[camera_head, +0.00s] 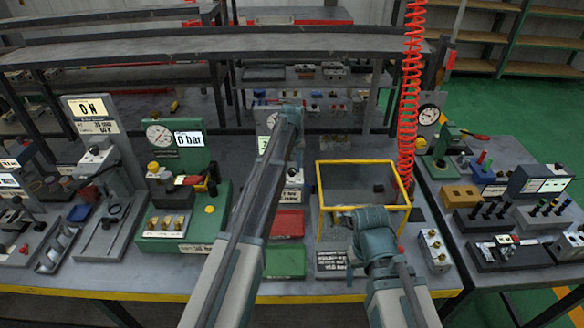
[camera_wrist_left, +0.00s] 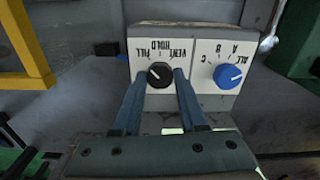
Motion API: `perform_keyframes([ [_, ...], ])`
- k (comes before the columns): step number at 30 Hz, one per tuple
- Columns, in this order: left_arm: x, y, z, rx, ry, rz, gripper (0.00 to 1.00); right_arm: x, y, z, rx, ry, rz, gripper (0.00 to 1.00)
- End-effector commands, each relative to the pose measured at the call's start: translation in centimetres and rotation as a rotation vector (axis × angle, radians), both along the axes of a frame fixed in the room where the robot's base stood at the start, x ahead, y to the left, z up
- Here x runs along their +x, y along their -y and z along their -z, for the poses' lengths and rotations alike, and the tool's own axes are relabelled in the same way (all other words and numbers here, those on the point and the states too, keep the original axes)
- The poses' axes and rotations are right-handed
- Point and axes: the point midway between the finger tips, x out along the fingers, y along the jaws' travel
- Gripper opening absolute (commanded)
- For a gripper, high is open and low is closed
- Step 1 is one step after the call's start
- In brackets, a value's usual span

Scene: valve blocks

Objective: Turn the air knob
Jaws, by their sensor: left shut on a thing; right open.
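In the left wrist view a black knob (camera_wrist_left: 160,75) sits on a white panel (camera_wrist_left: 187,51) marked FILL, HOLD and VENT, with the lettering upside down. My left gripper (camera_wrist_left: 161,82) has its two fingers on either side of the black knob and is shut on it. The knob's light mark seems to point up-left, towards the FILL side; the exact setting is hard to tell. In the head view my left arm reaches over the panel (camera_head: 292,180) and hides much of it. My right gripper (camera_head: 372,226) is open beside the yellow frame, its fingers hardly visible.
A blue knob (camera_wrist_left: 228,76) marked A, B, C and ALL is close beside the black one. A yellow-framed box (camera_head: 316,195) stands to the right of the panel, near both arms. Red (camera_head: 288,223) and green (camera_head: 285,262) blocks lie in front. A gauge stand reads 0 bar (camera_head: 189,139).

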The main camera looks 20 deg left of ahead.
Motion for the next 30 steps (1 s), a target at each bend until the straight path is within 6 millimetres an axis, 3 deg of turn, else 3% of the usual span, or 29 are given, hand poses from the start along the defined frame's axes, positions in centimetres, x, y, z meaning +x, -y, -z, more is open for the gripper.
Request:
perform_keyframes([
  [8,0.0,0.0,0.0,0.0,0.0,0.11,0.0,0.0,0.0,0.0,0.0,0.0,0.0,0.75],
  [30,-0.01,-0.02,0.01,0.0,0.0,0.667,0.0,0.0,0.0,0.01,0.0,0.0,0.0,0.75],
])
